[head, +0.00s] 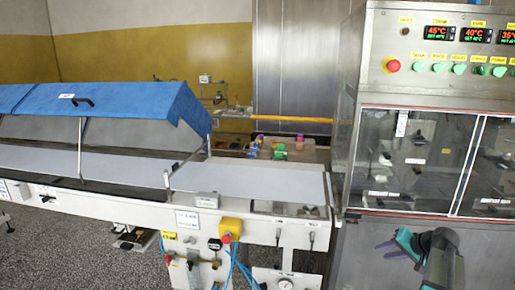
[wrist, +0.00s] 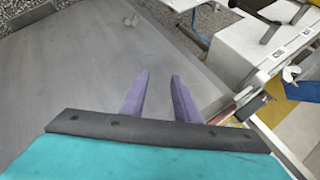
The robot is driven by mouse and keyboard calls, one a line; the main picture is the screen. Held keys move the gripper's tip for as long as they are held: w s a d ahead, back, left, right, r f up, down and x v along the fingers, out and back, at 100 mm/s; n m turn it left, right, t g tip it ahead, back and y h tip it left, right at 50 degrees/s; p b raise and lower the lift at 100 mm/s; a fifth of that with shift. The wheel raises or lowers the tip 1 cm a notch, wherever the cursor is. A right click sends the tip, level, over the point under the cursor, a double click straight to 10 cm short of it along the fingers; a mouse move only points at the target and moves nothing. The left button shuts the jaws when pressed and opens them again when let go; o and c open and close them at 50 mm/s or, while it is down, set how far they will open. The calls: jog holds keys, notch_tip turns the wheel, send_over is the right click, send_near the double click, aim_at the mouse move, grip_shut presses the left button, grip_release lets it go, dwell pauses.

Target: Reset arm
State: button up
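My gripper (head: 381,250) is at the lower right of the head view, in front of the steel lower panel of the enrober machine (head: 365,265). It has a teal body and purple fingers. In the wrist view my gripper (wrist: 161,74) shows its two purple fingers apart, with nothing between them. Below the fingers in that view lies a grey metal surface (wrist: 75,65). The fingers look clear of it, but the exact distance cannot be told.
A conveyor with a pale belt (head: 110,165) and a blue cover (head: 100,98) runs along the left. Glazed doors (head: 415,150) and a control panel (head: 445,45) stand above my gripper. Colourful small items (head: 280,150) lie behind the conveyor. Speckled floor (head: 60,245) is free at lower left.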

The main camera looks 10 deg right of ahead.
jog(key=s+a+f+n+g+y, duration=0.15)
jog(key=s+a+f+g, duration=0.3)
jog(key=a+f, duration=0.95)
jog(key=s+a+f+n+g, duration=0.25)
jog(key=s+a+f, duration=0.35)
jog(key=a+f, duration=0.85)
jog(key=s+a+f+n+g+h, duration=0.1)
jog(key=s+a+f, duration=0.3)
jog(key=s, duration=0.4)
jog(key=s+a+f+n+g+h, duration=0.1)
jog(key=s+a+f+n+g, duration=0.1)
jog(key=s, duration=0.7)
jog(key=s+a+f+n+g+h, duration=0.1)
jog(key=s+a+f+g, duration=0.3)
jog(key=s, duration=0.5)
notch_tip(320, 180, down, 4)
jog(key=shift+a+r+h, duration=0.1)
jog(key=shift+a+h, duration=0.35)
jog(key=shift+a, duration=0.55)
jog(key=shift+d, duration=0.1)
